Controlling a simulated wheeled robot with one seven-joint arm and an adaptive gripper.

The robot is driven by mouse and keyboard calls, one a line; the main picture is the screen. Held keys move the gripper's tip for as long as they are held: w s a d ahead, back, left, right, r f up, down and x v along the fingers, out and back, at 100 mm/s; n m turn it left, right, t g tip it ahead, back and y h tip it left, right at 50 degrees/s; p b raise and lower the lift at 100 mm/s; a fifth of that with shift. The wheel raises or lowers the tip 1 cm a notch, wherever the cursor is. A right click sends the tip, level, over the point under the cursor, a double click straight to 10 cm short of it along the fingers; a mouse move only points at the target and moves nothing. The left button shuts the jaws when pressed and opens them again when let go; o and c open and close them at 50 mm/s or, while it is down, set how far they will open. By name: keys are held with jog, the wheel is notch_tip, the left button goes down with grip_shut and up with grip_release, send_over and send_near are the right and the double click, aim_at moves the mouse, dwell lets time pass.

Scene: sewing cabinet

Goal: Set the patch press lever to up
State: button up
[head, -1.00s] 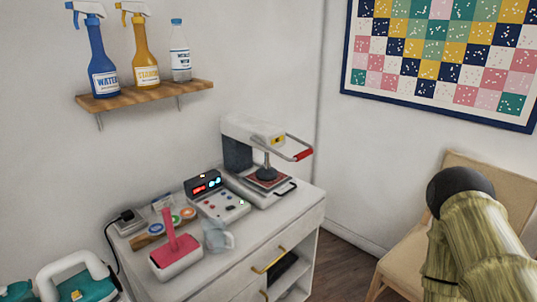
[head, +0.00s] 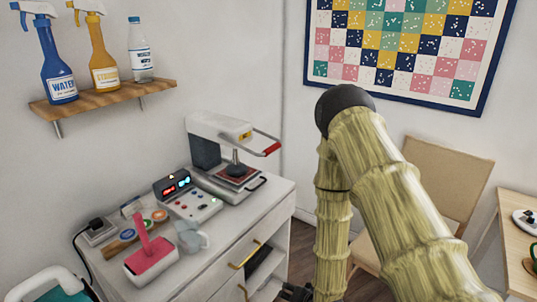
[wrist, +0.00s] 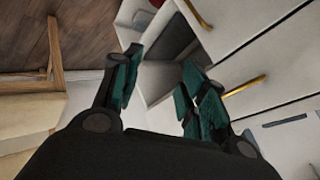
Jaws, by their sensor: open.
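The patch press (head: 205,138) stands at the back of the white cabinet top. Its lever (head: 267,140), a metal bar with a red grip, extends forward to the right from the press head, above the red-edged plate (head: 238,174). My gripper (wrist: 160,92) is open and empty in the wrist view, with its teal-padded fingers apart in front of the cabinet's open shelf. In the head view only a dark part of it shows at the bottom edge, low beside the cabinet and well below the lever.
On the cabinet top (head: 222,226) are a control box (head: 193,203), a pink-handled roller (head: 150,257) and a clear jug (head: 190,237). Brass drawer handles (head: 245,256) stick out in front. A chair (head: 440,185) and a small table (head: 510,235) stand to the right.

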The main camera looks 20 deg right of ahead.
jog(key=w+d+r+m+t+y+p, duration=0.1)
jog(key=w+r+m+t, duration=0.15)
jog(key=w+r, duration=0.55)
jog(key=w+d+r+m+t, duration=0.2)
jog(key=w+r+t, duration=0.2)
jog(key=w+r, duration=0.4)
jog(key=m+t+y+p, duration=0.1)
jog(key=m+t+y, duration=0.2)
jog(key=m+t, duration=0.1)
send_near(272, 147)
jog(key=p+x, duration=0.1)
jog(key=x, duration=0.2)
jog(key=f+p+x, duration=0.1)
jog(key=x, duration=0.3)
jog(key=p+x, duration=0.1)
jog(key=x, duration=0.2)
jog(key=shift+w+f, duration=0.1)
jog(key=shift+w, duration=0.25)
grip_shut()
